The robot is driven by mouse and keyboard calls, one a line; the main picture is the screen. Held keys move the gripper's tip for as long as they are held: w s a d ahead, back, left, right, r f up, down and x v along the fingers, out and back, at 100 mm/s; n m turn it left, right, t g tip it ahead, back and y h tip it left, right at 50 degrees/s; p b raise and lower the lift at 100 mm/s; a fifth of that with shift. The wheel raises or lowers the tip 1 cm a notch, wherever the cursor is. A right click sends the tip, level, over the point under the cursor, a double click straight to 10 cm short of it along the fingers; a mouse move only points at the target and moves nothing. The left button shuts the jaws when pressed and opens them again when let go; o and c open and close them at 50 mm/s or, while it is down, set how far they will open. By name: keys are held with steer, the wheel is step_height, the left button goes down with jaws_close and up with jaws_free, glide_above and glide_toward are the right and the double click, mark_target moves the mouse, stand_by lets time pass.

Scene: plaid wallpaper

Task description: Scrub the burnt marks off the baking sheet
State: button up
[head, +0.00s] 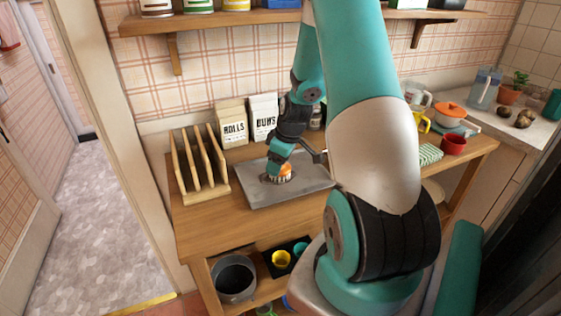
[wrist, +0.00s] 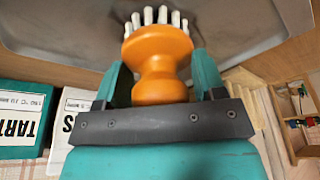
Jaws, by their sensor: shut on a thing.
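The grey baking sheet (head: 312,180) lies flat on the wooden table and fills the top of the wrist view (wrist: 60,25). My gripper (head: 281,169) is over the left-middle part of the sheet. It is shut on a scrubbing brush (wrist: 158,55) with a round orange handle and white bristles, its fingers on both sides of the handle. The brush shows partly in the head view (head: 287,170), bristles down at the sheet; I cannot tell whether they touch it. Dark smudges show around the bristles in the wrist view. My arm hides part of the sheet's right side.
A wooden slotted rack (head: 200,172) stands left of the sheet. A green-striped cloth (head: 430,154) and a red mug (head: 453,144) are at the right. The table's front left is clear.

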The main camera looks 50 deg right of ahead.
steer(key=shift+w+a, duration=0.2)
steer(key=shift+a, duration=0.05)
steer(key=shift+s+d, duration=0.3)
steer(key=shift+d, duration=0.2)
steer(key=shift+a, duration=0.1)
steer(key=shift+w+a, duration=0.35)
steer(key=shift+a, duration=0.2)
steer(key=shift+w+a, duration=0.3)
steer(key=shift+a, duration=0.25)
steer(key=shift+w+a+r, duration=0.15)
steer(key=shift+a, duration=0.1)
step_height(320, 180, up, 8)
steer(key=p, duration=0.6)
steer(key=shift+f, duration=0.2)
